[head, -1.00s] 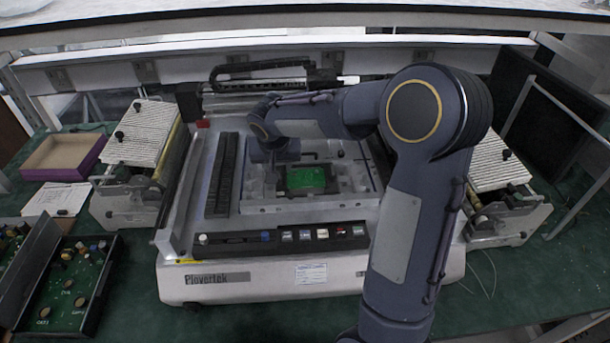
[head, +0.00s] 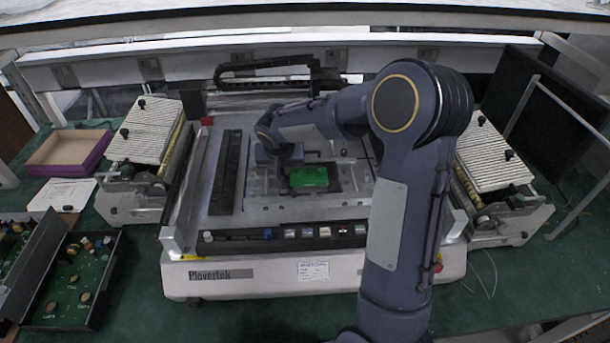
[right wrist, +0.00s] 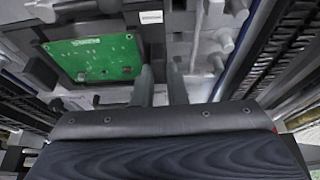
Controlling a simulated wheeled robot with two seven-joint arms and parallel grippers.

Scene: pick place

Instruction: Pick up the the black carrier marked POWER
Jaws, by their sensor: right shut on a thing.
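The black carrier (head: 336,174) lies in the bed of the white machine (head: 235,278) in the head view, with a green board (head: 309,178) on it. In the right wrist view the carrier (right wrist: 47,70) frames the green board (right wrist: 95,58) at the upper left. A small white label (right wrist: 151,17) shows beside the board; I cannot read it. My right gripper (right wrist: 160,82) is shut on the carrier's edge beside the board; the exact contact is partly hidden. In the head view the right gripper (head: 277,158) is at the carrier's left. My left gripper is out of view.
Feeder units (head: 140,150) and (head: 492,165) flank the machine. A black strip (head: 225,172) runs along the bed's left, and a button row (head: 300,232) along its front. A purple box (head: 68,152) and open trays of components (head: 75,280) lie at left.

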